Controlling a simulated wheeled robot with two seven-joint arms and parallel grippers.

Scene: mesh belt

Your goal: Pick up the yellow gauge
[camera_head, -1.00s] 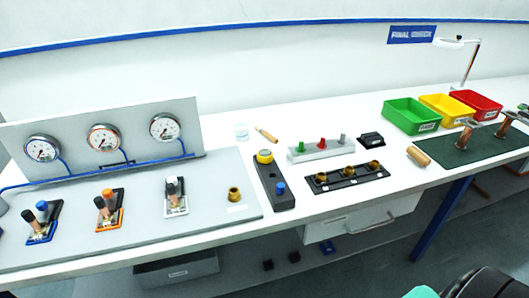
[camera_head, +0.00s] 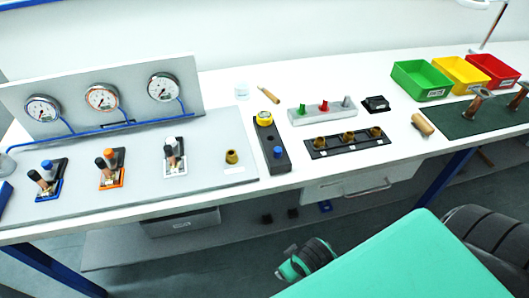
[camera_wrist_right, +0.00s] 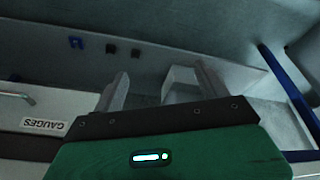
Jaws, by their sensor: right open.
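The yellow gauge (camera_head: 265,119) is a small round gauge with a yellow rim and pale face. It sits at the far end of a black two-place holder (camera_head: 272,147) on the bench, with a blue-topped piece (camera_head: 278,152) at the near end. In the right wrist view my right gripper (camera_wrist_right: 161,70) is open, with nothing between its fingers. It is low, in front of the bench and away from the gauge. The gauge is outside the wrist view. My left gripper is not in view.
A brass fitting (camera_head: 232,157) stands left of the holder. A black strip with brass fittings (camera_head: 347,144) and a pale rack of coloured pegs (camera_head: 323,112) lie to its right. A GAUGES drawer (camera_head: 347,188) hangs under the bench edge. The three-dial panel (camera_head: 204,92) stands at the back left.

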